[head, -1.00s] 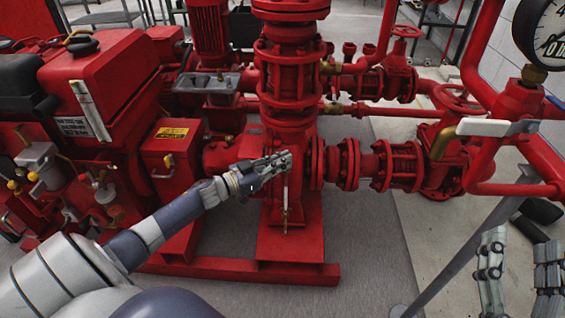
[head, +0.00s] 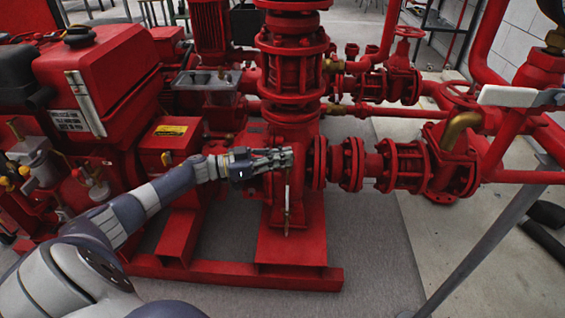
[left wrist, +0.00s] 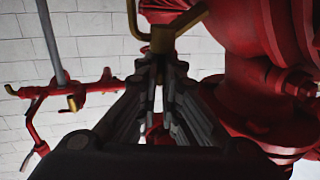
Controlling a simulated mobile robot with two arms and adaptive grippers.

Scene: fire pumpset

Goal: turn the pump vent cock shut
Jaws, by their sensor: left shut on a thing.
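The pump vent cock (left wrist: 163,41) is a small brass body with a bent brass lever, at the top middle of the left wrist view. My left gripper (left wrist: 160,66) has its fingertips closed at the brass body, in front of the red pump casing (left wrist: 245,95). In the head view my left gripper (head: 284,157) reaches in from the left to the front of the red pump, and its fingers hide most of the cock there. A thin vertical rod or pipe (head: 287,208) hangs just below the fingers. My right gripper is out of view.
The red engine (head: 105,75) stands at the left and flanged red pipework (head: 400,165) runs to the right. A pale lever handle (head: 515,96) sticks out at the far right. The grey floor (head: 360,250) in front of the base frame is clear.

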